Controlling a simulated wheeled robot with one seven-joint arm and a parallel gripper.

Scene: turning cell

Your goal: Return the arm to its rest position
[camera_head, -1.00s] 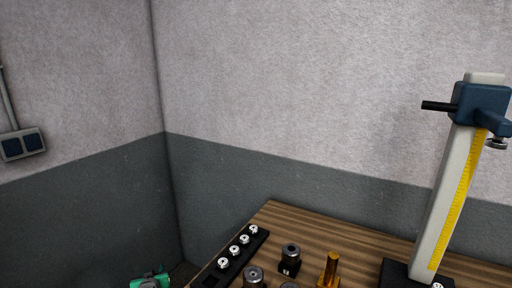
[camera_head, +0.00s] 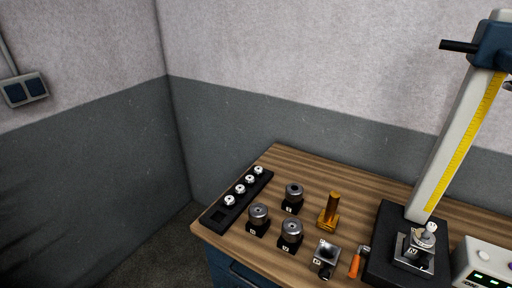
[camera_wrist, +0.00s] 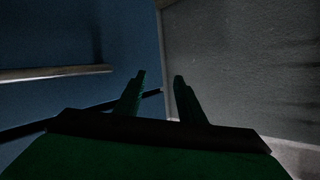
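My gripper (camera_wrist: 158,85) shows in the wrist view as two dark green fingers with a clear gap between them. It is open, and nothing is between the fingers. The wrist view is dark; a blue surface with a pale horizontal bar (camera_wrist: 50,73) is on its left and a grey surface is on its right. My arm and gripper do not show in the head view now.
A wooden bench (camera_head: 290,164) carries a black rack (camera_head: 219,216) with several white-topped pieces, dark cylinders on blocks (camera_head: 259,214), a brass-coloured post (camera_head: 331,209), an orange-handled tool (camera_head: 355,264) and a tall height gauge (camera_head: 448,160). Floor (camera_head: 174,246) shows left of the bench.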

